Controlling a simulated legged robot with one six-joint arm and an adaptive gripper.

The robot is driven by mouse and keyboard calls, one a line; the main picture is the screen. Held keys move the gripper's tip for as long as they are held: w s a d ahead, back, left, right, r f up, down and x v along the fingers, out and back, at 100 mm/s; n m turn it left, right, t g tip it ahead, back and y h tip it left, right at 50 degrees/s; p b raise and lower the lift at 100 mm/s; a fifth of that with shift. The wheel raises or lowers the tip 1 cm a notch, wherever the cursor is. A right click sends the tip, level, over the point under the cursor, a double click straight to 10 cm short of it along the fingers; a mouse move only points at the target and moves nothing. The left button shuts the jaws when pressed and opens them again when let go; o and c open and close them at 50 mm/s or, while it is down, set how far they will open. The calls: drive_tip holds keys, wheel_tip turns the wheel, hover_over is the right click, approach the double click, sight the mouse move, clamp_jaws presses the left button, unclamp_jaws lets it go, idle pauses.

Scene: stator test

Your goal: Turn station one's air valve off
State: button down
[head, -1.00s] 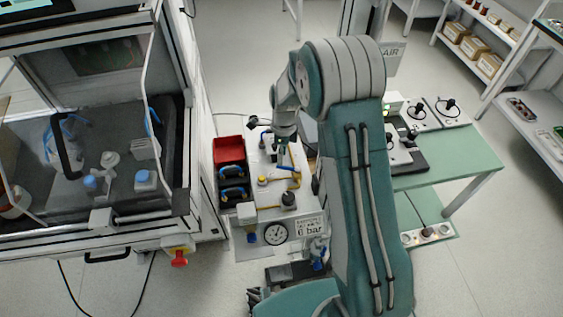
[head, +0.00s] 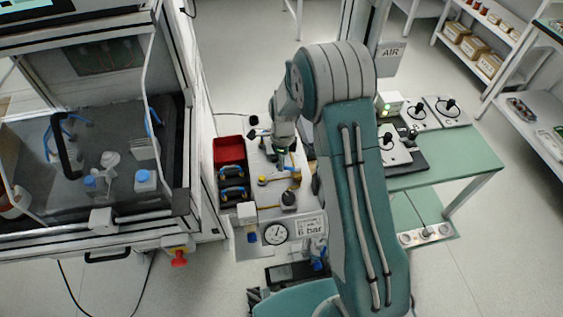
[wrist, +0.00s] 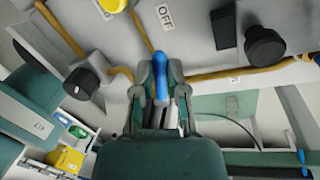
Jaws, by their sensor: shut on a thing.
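The air valve's blue handle (wrist: 162,82) stands between the two fingers of my gripper (wrist: 161,88) in the wrist view. The fingers are shut on it. An OFF label (wrist: 165,17) shows on the pale panel beyond the handle, and tan pipe runs on both sides. In the head view my gripper (head: 284,150) is over the far part of the bench panel. The handle itself is hidden there by my arm and gripper.
A yellow knob (wrist: 113,4) and black knobs (wrist: 81,83) (wrist: 265,47) sit close around my gripper. A red bin (head: 228,150), a pressure gauge (head: 275,232) and a 6 bar sign (head: 310,227) are on the bench. A green table (head: 455,155) stands to the right.

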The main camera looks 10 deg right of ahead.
drive_tip(key=n, duration=0.1)
drive_tip(key=s+n, duration=0.1)
drive_tip(key=n, duration=0.2)
drive_tip(key=shift+s+a+h, duration=0.25)
drive_tip(key=shift+s+h, duration=0.15)
drive_tip(key=c, duration=0.7)
unclamp_jaws()
drive_tip(key=shift+f, duration=0.1)
drive_tip(key=r, duration=0.4)
drive_tip(key=w+r, duration=0.1)
drive_tip(key=r, duration=0.2)
drive_tip(key=w+r, duration=0.1)
drive_tip(key=r, duration=0.3)
drive_tip(key=shift+w+r, duration=0.25)
drive_tip(key=shift+r, duration=0.1)
drive_tip(key=shift+r, duration=0.1)
